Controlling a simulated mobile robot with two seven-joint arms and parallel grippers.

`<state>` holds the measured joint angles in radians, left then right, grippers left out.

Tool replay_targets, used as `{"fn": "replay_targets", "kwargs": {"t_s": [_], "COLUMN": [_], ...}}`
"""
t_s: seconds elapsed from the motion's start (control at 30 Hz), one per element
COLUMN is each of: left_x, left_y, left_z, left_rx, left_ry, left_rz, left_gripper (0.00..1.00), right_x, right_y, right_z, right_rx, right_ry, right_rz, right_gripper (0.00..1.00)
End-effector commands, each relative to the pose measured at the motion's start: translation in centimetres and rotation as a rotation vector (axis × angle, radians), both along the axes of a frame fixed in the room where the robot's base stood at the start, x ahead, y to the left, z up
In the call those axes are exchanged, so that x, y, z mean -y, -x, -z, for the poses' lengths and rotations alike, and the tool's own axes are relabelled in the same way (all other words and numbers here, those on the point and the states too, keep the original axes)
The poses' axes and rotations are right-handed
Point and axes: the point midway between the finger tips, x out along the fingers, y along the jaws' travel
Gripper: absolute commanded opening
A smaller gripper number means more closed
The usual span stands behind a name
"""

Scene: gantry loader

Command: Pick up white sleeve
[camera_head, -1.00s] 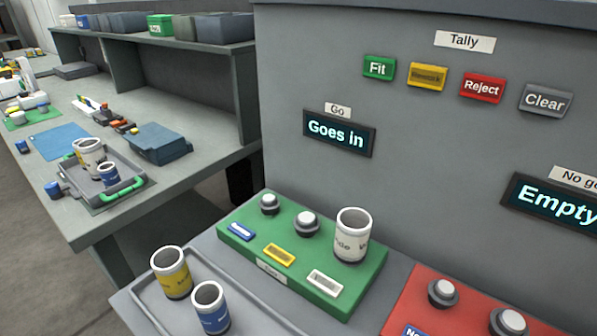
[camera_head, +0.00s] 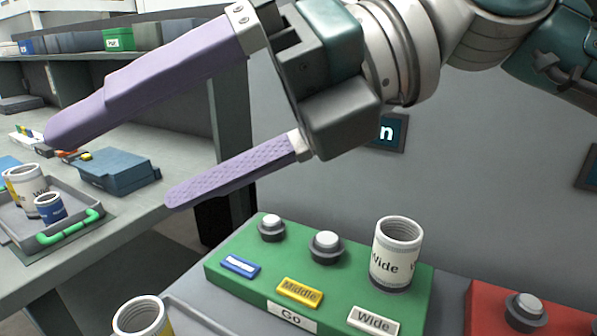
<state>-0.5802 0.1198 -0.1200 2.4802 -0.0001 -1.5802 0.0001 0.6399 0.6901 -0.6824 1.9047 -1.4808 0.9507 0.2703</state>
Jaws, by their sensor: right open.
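A white sleeve (camera_head: 396,257) with the word Wide on it stands upright over the right peg place of the green block (camera_head: 320,262). Another white sleeve (camera_head: 32,183) stands in the grey tray at the left, partly behind a blue sleeve (camera_head: 50,206). My right gripper (camera_head: 108,170) is open and empty, its two purple fingers spread and pointing left, in front of the shelf table. It is above and left of the sleeve on the green block and apart from it. My left gripper is out of view.
Two bare pegs (camera_head: 325,246) stand on the green block. A yellow sleeve (camera_head: 142,316) is cut off at the bottom edge. A red block (camera_head: 555,318) with a peg is at the right.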

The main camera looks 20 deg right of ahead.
Motion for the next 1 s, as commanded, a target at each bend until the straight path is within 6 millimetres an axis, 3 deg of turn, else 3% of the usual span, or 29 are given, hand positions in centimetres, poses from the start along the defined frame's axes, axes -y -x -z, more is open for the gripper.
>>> {"fn": "replay_targets", "kwargs": {"t_s": [0.03, 0.13, 0.23, 0.3, 0.37, 0.5, 1.0], "left_x": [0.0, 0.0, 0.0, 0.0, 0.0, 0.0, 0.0], "left_y": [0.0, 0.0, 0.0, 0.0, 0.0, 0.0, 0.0], "left_z": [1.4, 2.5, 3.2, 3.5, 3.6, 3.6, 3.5], "left_rx": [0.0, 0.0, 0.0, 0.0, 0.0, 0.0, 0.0], "left_ry": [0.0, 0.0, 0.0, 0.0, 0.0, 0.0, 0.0], "left_rz": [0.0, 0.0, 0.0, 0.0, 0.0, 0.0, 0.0], "left_gripper": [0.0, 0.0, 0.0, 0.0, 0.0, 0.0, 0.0], "right_x": [2.8, 9.9, 16.5, 19.8, 21.7, 23.2, 23.2], "right_y": [-1.0, -2.4, -3.2, -3.4, -3.3, -3.3, -4.6], "right_z": [3.6, 7.9, 9.4, 9.5, 9.4, 10.5, 16.9], "right_rx": [0.019, -0.001, -0.05, -0.085, -0.11, -0.135, -0.135], "right_ry": [0.197, 0.567, 0.84, 0.965, 1.033, 1.089, 1.084], "right_rz": [-0.01, 0.01, 0.068, 0.108, 0.133, 0.151, 0.148], "right_gripper": [1.0, 1.0, 1.0, 1.0, 1.0, 1.0, 1.0]}}
